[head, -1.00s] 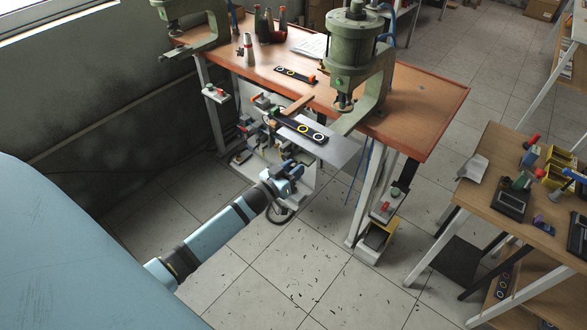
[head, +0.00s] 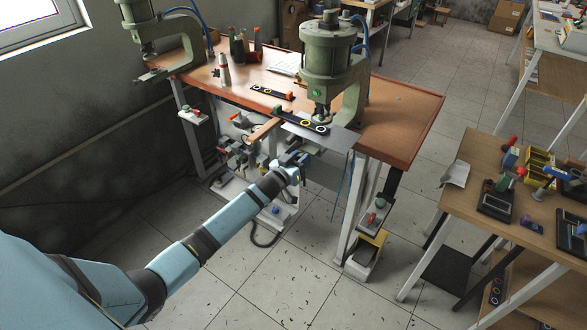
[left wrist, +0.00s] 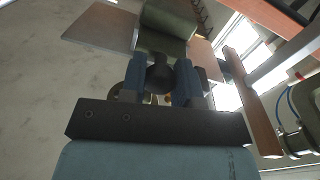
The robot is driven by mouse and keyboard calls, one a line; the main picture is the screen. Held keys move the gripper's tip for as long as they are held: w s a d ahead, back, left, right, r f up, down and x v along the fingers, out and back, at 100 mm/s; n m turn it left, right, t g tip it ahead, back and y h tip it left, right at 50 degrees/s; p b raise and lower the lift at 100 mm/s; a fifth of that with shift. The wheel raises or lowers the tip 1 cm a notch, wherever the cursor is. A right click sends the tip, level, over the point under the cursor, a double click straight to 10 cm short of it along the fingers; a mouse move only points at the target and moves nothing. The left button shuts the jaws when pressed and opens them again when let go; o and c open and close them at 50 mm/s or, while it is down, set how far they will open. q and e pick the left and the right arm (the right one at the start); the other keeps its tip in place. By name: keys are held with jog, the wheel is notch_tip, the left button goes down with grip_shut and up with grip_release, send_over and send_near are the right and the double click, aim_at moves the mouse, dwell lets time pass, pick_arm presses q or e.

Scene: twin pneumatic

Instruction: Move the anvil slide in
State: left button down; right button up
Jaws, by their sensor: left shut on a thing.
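The anvil slide is a flat grey plate (head: 338,138) at the front edge of the press bench, beneath the nearer green press (head: 328,75). A black strip with ringed holes (head: 303,123) lies on it, close under the press ram. The plate's underside also shows in the left wrist view (left wrist: 100,25). My left gripper (head: 297,160) is in front of and below the slide. In the left wrist view its blue fingers (left wrist: 161,75) are shut on a dark round knob (left wrist: 159,78) below the plate. My right gripper is not in view.
A wooden bar (head: 263,130) juts from the bench front left of the slide; it also shows close to the gripper in the left wrist view (left wrist: 250,100). A second press (head: 160,40) stands at left. A side table (head: 462,200) with tools is at right.

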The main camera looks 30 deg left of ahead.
pick_arm(q)
jog(key=shift+w+r, duration=0.1)
jog(key=shift+r, duration=0.1)
jog(key=c, duration=1)
grip_release()
jog(key=shift+w, duration=0.1)
jog(key=shift+o, duration=0.7)
jog(key=shift+w+f, duration=0.1)
jog(key=shift+f, duration=0.1)
jog(key=s+a+b, duration=0.1)
jog(key=s, duration=1.2)
jog(key=shift+s+a, duration=0.4)
jog(key=s+d+f+m+g+p, duration=0.1)
jog(key=s+d+f+g+p, duration=0.1)
jog(key=s+d, duration=0.6)
jog(key=s+d+f+m+g+p, duration=0.2)
jog(key=s+d, duration=0.7)
jog(key=s, duration=0.9)
notch_tip(320, 180, down, 2)
jog(key=g+p, duration=0.1)
jog(key=g, duration=0.1)
jog(key=shift+d+g+h, duration=0.3)
jog(key=shift+g, duration=0.1)
